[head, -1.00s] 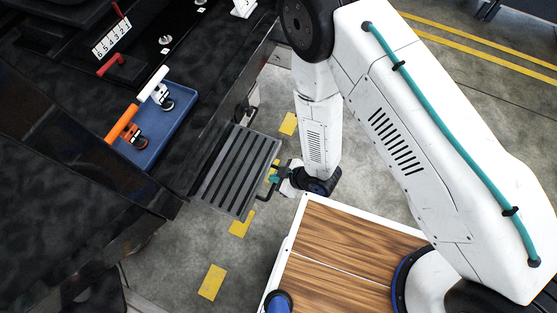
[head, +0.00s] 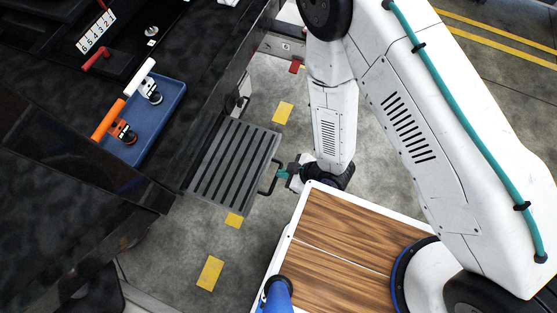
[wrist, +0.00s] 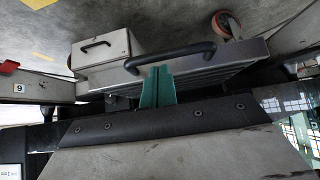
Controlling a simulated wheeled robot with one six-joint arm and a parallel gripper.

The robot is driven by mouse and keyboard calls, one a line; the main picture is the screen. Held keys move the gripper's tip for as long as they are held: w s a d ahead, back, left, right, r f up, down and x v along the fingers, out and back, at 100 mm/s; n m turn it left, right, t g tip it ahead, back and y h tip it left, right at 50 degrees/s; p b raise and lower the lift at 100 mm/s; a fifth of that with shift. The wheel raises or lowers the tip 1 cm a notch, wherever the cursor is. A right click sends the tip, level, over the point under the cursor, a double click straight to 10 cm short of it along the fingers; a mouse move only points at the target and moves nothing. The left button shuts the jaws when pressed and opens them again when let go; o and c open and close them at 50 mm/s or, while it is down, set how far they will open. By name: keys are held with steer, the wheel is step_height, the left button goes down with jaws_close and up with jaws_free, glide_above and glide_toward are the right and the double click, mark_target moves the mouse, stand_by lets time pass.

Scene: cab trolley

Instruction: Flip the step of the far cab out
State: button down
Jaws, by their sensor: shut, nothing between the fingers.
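The step is a grey slatted plate (head: 235,165) on the side of the dark cab in the head view. It stands out from the cab side, roughly flat, over the floor. A black bar handle (head: 269,179) runs along its outer edge. My gripper (head: 284,174) is at the outer side of this handle, its teal fingers shut and empty. In the wrist view the fingers (wrist: 157,88) point at the step's edge, just below the black handle (wrist: 170,57). Whether they touch the handle or step is unclear.
A blue tray (head: 150,122) with orange and white handled levers lies on the cab top, beside a numbered plate (head: 96,32). My wood-topped base is close to the step's lower right. In the wrist view, a box with a handle (wrist: 104,49) and a caster (wrist: 227,25) show.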

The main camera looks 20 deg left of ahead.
steer(key=v, duration=0.7)
steer(key=shift+w+a+r, duration=0.1)
steer(key=shift+a+r, duration=0.05)
steer(key=s+d+f+h, duration=0.1)
steer(key=d+f+h, duration=0.25)
steer(key=d, duration=0.25)
steer(key=w+d+r+m+g+h, duration=0.1)
steer(key=w+d+r+m+h, duration=0.35)
steer(key=r, duration=0.45)
steer(key=w+d+r+m+h, duration=0.25)
steer(key=w+d+r, duration=0.25)
steer(key=d+r, duration=0.3)
steer(key=s+d+r+m+t, duration=0.1)
steer(key=d+r, duration=0.4)
steer(key=r, duration=0.6)
steer(key=s+d+r+m+y, duration=0.1)
steer(key=s+d+r+m, duration=0.3)
steer(key=r, duration=0.8)
steer(key=s+d+r+m+t+y, duration=0.1)
steer(key=s+d+r+m, duration=0.2)
steer(key=r, duration=0.9)
steer(key=d+m, duration=0.2)
steer(key=m, duration=0.1)
steer(key=shift+s+d+t, duration=0.25)
steer(key=shift+d+t, duration=0.05)
steer(key=shift+d, duration=0.05)
